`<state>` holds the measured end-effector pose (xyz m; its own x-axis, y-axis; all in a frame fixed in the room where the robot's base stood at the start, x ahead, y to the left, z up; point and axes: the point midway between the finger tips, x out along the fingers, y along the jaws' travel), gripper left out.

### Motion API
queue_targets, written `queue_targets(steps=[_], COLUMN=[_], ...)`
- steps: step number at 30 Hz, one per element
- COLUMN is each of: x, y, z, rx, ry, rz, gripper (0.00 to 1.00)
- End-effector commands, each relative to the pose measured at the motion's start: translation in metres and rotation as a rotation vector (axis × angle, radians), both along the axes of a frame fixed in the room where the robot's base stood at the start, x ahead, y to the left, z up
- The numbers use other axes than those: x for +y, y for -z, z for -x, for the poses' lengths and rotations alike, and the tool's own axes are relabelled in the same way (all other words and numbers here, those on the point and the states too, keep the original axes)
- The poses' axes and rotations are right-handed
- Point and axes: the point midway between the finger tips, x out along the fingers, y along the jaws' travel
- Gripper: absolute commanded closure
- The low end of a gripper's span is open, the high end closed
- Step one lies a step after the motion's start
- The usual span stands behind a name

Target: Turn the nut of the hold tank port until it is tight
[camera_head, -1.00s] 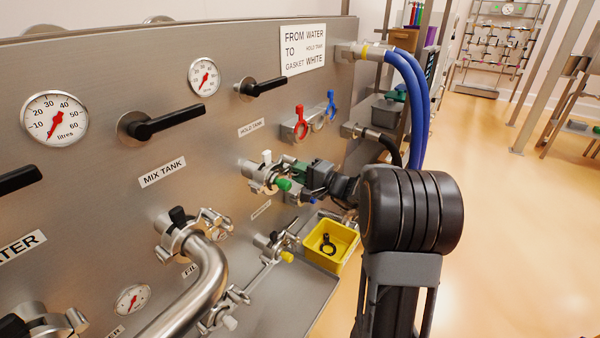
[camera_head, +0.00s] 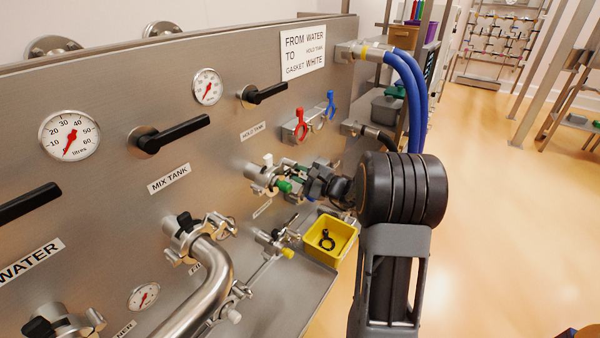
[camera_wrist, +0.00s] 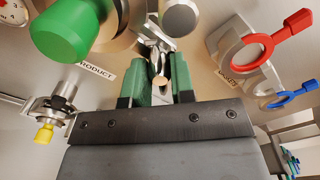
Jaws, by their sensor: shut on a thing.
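The hold tank port (camera_head: 258,174) is a steel clamped fitting below the HOLD TANK label on the panel. A white-tipped part and a green knob (camera_head: 284,186) sit on it. My gripper (camera_head: 297,178) reaches it from the right. In the wrist view, the green fingers of my gripper (camera_wrist: 160,80) are shut on the nut (camera_wrist: 159,81) of the clamp, with a metal bolt or arm (camera_wrist: 154,48) running up from it. The nut is mostly hidden between the fingers. The green knob (camera_wrist: 62,30) is large at upper left, apart from the fingers.
Red and blue ringed parts (camera_head: 301,125) hang on a bracket up and right of the port. A yellow bin (camera_head: 330,240) with a black ring stands below. A yellow-knobbed fitting (camera_head: 273,243) is below the port. Blue hoses (camera_head: 412,100) run behind my arm.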

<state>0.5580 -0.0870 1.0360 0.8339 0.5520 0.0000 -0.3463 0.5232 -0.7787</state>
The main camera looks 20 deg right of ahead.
Motion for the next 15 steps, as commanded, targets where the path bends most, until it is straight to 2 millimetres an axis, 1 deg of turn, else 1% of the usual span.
queue_targets(steps=[5,10,15], x=[0.0,0.0003,0.0002], y=[-0.002,-0.0055,-0.0047], z=[0.0001,0.0004,0.0004], rx=[0.02,0.135,0.258], ry=[0.0,0.0,0.0], rz=[-0.03,-0.201,-0.385], gripper=[0.99,0.99,0.99])
